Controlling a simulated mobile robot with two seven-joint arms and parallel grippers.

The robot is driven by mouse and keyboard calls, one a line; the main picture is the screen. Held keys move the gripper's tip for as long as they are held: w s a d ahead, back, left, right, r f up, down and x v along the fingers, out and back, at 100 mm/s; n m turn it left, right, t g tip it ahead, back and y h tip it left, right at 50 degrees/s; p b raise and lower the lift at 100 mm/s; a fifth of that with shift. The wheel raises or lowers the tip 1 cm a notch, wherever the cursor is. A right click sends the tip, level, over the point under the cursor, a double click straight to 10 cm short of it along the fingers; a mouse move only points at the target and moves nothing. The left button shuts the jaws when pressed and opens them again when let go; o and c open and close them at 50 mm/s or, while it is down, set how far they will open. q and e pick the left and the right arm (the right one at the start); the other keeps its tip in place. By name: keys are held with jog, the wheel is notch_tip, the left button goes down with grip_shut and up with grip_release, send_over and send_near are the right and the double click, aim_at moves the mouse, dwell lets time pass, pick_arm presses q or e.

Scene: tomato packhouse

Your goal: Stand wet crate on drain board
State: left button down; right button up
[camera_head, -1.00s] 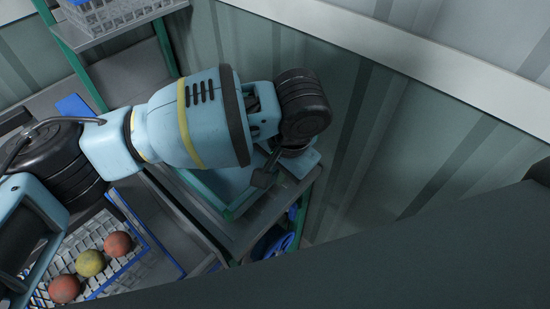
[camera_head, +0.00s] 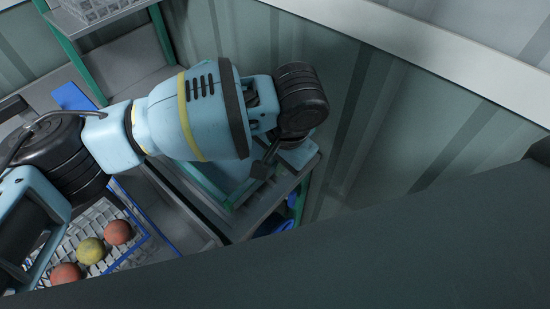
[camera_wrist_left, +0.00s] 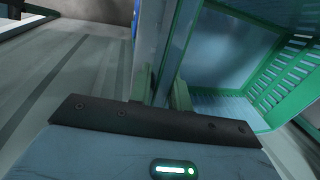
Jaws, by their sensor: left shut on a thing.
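The green crate (camera_wrist_left: 285,75) shows in the left wrist view at upper right, with slotted green sides and a smooth bluish panel. My left gripper (camera_wrist_left: 165,95) is shut on a wall of this crate; the wall rises between the fingers. In the head view my left arm reaches in from the left and hides most of the crate (camera_head: 205,180); a teal edge shows below the arm, over a grey bench. I cannot make out the drain board for certain. My right gripper is in neither view.
A white basket (camera_head: 72,243) with red and yellow tomatoes (camera_head: 90,250) stands at lower left. The grey bench (camera_head: 250,215) has a green frame, with blue items beneath. A shelf (camera_head: 105,15) stands at the back left. A ribbed wall (camera_head: 370,140) closes the right side.

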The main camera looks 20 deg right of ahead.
pick_arm(q)
jog(key=shift+f, duration=0.5)
dwell(0.5)
jog(key=c, duration=1.2)
grip_release()
jog(key=shift+f, duration=0.1)
jog(key=c, duration=0.3)
jog(key=shift+c, duration=0.2)
